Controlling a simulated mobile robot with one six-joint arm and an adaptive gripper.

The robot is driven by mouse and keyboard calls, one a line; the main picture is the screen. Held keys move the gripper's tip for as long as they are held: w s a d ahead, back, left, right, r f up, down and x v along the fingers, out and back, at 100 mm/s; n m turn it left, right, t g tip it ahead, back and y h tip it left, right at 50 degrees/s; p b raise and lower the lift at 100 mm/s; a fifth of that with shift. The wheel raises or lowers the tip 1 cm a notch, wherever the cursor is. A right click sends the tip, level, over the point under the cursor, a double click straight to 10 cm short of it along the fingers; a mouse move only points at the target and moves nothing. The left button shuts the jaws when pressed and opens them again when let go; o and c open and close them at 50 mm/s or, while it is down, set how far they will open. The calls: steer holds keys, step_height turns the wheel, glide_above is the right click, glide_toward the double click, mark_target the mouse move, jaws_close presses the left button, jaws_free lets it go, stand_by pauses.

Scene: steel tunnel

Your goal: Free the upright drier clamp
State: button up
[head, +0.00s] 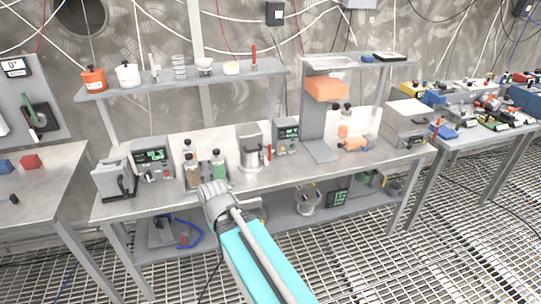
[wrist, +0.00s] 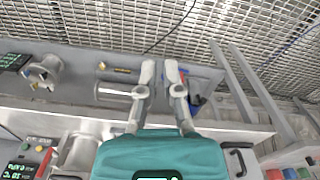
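No part that I can name for certain as the upright drier clamp shows. In the head view a small orange upright cylinder (head: 342,130) stands on the bench at the tall grey stand, and an orange cylinder (head: 354,144) lies in front of it. My gripper (head: 215,192) is left of these, over the bench's front edge. In the wrist view the two fingers of my gripper (wrist: 161,72) are a little apart with nothing visible between them. Behind them lies the lower shelf, with a grey horizontal cylinder (wrist: 115,90) beside the fingers.
The bench (head: 180,200) carries a metal pot (head: 250,147), bottles (head: 217,163) and display boxes (head: 155,160). An orange block (head: 326,88) is on the stand. A blue hose (head: 186,238) lies on the lower shelf. Open grating floor lies in front.

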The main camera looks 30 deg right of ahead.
steer(key=shift+o, duration=1)
steer(key=shift+w+f, duration=0.15)
steer(key=shift+o, duration=0.3)
steer(key=shift+w+f, duration=0.15)
steer(key=shift+w, duration=0.1)
steer(key=w+d+n+t+y+b, duration=0.2)
steer(key=w+d+t+y+b, duration=0.1)
steer(key=w+d+t+b, duration=0.3)
steer(key=w+d+n+t+y+b, duration=0.1)
steer(key=w+d+t+y+b, duration=0.25)
steer(key=w, duration=0.55)
steer(key=w+d+r+m+t+h+b, duration=0.1)
steer(key=d+r+t+h+b, duration=0.1)
steer(key=d, duration=1)
steer(key=w+d+r+m+t+h+b, duration=0.1)
steer(key=d+t+h+b, duration=0.3)
steer(key=d, duration=0.9)
steer(key=shift+d+r+m+t+h, duration=0.3)
steer(key=shift+m+t+h, duration=0.35)
steer(key=shift+t, duration=0.6)
steer(key=shift+w+a, duration=0.1)
steer(key=shift+w, duration=0.05)
glide_above(270, 157)
steer(key=shift+w+d, duration=0.2)
steer(key=shift+w, duration=0.2)
